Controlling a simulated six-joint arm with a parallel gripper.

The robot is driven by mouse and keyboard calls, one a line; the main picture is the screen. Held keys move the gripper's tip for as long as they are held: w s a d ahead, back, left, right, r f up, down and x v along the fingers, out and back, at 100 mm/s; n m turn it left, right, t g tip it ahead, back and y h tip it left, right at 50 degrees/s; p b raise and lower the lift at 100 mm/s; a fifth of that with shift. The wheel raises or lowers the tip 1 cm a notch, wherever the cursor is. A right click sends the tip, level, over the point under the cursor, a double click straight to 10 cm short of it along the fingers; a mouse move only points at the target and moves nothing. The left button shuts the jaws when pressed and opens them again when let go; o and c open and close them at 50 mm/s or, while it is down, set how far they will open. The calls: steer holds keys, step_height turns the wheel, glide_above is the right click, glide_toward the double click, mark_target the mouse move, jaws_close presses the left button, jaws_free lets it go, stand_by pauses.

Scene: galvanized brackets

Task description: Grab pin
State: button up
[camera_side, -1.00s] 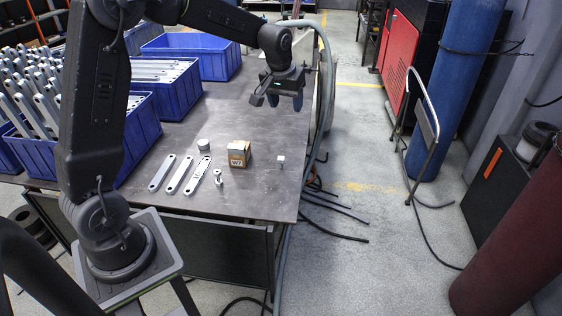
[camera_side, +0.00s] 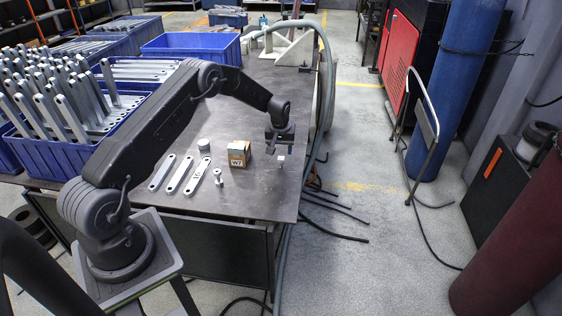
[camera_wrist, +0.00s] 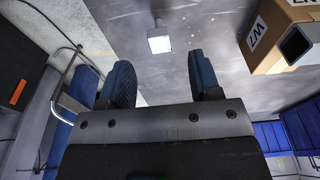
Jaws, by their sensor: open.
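A small pin with a pale square head (camera_side: 281,160) stands on the dark metal table (camera_side: 240,198) near its right edge. In the wrist view its bright square head (camera_wrist: 159,42) shows ahead of the fingers, near the middle. My gripper (camera_side: 279,148) hangs low, just above and behind the pin in the side view, pointing down. In the wrist view my gripper (camera_wrist: 163,80) has its two dark blue padded fingers apart, with nothing between them. The pin's shaft is mostly hidden in the wrist view.
A cardboard box (camera_side: 238,153) stands left of the pin. A bolt-like piece (camera_side: 218,177), a short cylinder (camera_side: 204,145) and three flat brackets (camera_side: 179,175) lie farther left. Blue bins (camera_side: 190,47) fill the back left. The table's front right is clear.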

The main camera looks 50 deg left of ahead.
mark_target(281, 158)
steer(key=f, duration=0.5)
steer(key=w+a+f, duration=0.1)
steer(key=f, duration=0.1)
steer(key=shift+f, duration=0.2)
steer(key=c, duration=1.1)
